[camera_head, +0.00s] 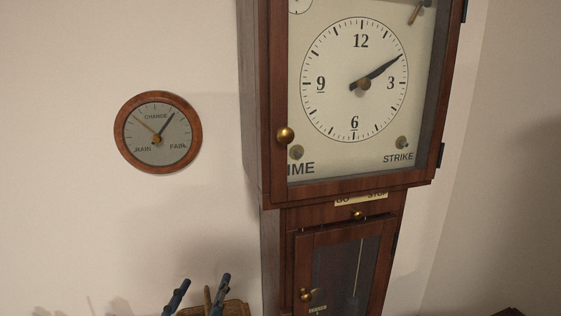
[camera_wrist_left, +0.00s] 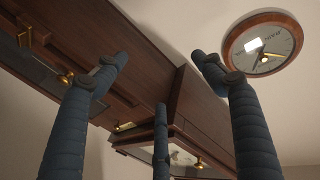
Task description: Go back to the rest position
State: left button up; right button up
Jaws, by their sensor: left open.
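My left gripper (camera_head: 204,288) shows at the bottom of the head view, with blue segmented fingers spread apart. It is left of the tall wooden clock (camera_head: 348,186) and below the round barometer on the wall. In the left wrist view, the open gripper (camera_wrist_left: 160,78) has its fingers apart with nothing between them. The clock's dark wood (camera_wrist_left: 152,65) fills the background there. I see no contact between the fingers and the clock. My right gripper is in neither view.
The wood-rimmed barometer (camera_head: 185,118) hangs left of the clock. The clock has a brass hood knob (camera_head: 285,135), a GO/STOP knob (camera_head: 357,214) and a lower door knob (camera_head: 306,295). The wall left of the clock is otherwise bare.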

pick_arm(q)
jog(key=s+a+f+n+g+y, duration=0.1)
jog(key=s+a+f+g, duration=0.15)
jog(key=f, duration=0.35)
jog(key=s+a+f+n+g+y, duration=0.1)
jog(key=s+a+f+g, duration=0.15)
jog(key=f, duration=0.35)
jog(key=s+a+f+g, duration=0.1)
jog(key=s+f+g, duration=0.4)
jog(key=s+f, duration=0.45)
jog(key=s+f+g, duration=0.5)
jog(key=s+f, duration=0.2)
jog(key=s, duration=0.5)
notch_tip(320, 180, down, 27)
jog(key=s, duration=0.3)
jog(key=s+a+f+g, duration=0.2)
jog(key=s+a+f, duration=0.1)
jog(key=s+f, duration=1.1)
jog(key=shift+s+m, duration=0.3)
jog(key=shift+s, duration=0.65)
